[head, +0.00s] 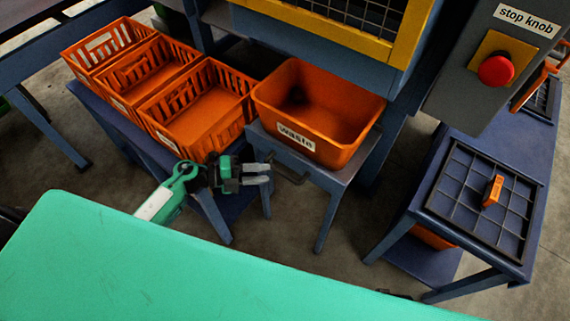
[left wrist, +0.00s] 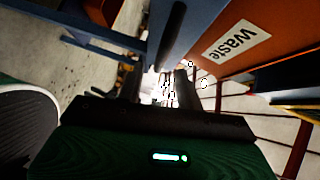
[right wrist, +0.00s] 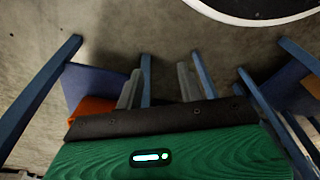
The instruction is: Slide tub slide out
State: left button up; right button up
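The orange waste tub (head: 318,112) sits upright on a blue stand (head: 352,176) below the grader. Its label and wall also show in the left wrist view (left wrist: 262,32). My right gripper (right wrist: 160,85) is open and empty above the floor.
Several orange crates (head: 205,98) stand on a blue bench to the left. A red stop knob (head: 495,69) is on the grey box at right. A blue table with a dark grid (head: 470,215) and an orange handle (head: 493,190) stands at right.

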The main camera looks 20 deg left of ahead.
aim_at(279, 173)
pick_arm(q)
jog(key=shift+x, duration=3.2)
jog(key=shift+r, duration=0.1)
jog(key=shift+s, duration=0.1)
grip_shut()
